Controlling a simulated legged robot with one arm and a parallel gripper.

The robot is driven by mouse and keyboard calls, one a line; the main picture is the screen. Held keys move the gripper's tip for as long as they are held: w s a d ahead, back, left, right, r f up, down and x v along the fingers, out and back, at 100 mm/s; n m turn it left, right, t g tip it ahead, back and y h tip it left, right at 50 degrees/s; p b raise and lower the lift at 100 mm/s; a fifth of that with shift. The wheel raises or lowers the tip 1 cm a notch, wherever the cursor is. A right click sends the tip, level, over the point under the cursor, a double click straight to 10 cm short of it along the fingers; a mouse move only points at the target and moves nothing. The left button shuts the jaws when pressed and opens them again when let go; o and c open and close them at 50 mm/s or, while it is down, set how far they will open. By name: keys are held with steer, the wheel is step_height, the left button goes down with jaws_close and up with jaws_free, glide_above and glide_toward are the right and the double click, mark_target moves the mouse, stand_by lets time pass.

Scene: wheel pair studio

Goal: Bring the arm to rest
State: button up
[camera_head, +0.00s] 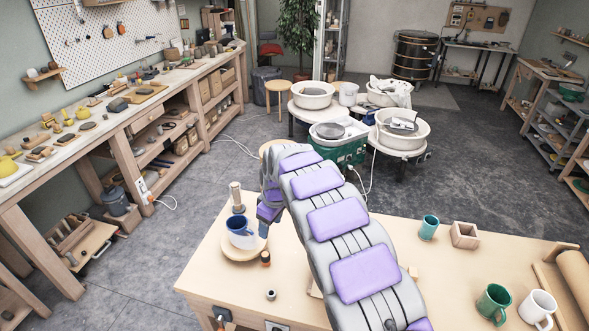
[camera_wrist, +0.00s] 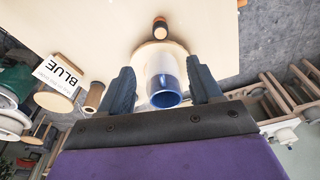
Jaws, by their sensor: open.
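My arm reaches down over the near worktable in the head view. My gripper (camera_head: 262,215) is at the blue-and-white mug (camera_head: 240,228), which stands on a round pale wooden board (camera_head: 243,255). In the wrist view the open fingers (camera_wrist: 160,66) lie on either side of the mug (camera_wrist: 164,90), with gaps visible beside it. The mug's blue rim faces the camera. My gripper partly hides the mug's right side in the head view.
A wooden cylinder (camera_head: 236,196) and a small dark-topped jar (camera_head: 265,258) stand close to the mug. A BLUE sign (camera_wrist: 58,72) shows in the wrist view. A teal cup (camera_head: 429,228), green mug (camera_head: 493,302) and white mug (camera_head: 538,307) stand to the right.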

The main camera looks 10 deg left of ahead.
steer(key=s+d+r+m+h, duration=0.1)
steer(key=s+d+r+m, duration=0.45)
steer(key=d, duration=0.55)
steer(key=s+d+r+m+h, duration=0.1)
steer(key=s+d+r+m, duration=0.1)
steer(key=s+d+r, duration=0.7)
steer(key=s+d+f+m, duration=0.1)
steer(key=s+d, duration=0.3)
steer(key=s, duration=0.6)
steer(key=s+d+f+m+g+b, duration=0.1)
steer(key=s+d+m, duration=0.2)
steer(key=s, duration=0.6)
steer(key=s+d+f+m+g+b, duration=0.1)
steer(key=s+d, duration=0.4)
steer(key=s, duration=0.5)
steer(key=shift+s+d+f+m, duration=0.35)
steer(key=shift+f+m, duration=0.15)
steer(key=shift+m, duration=0.25)
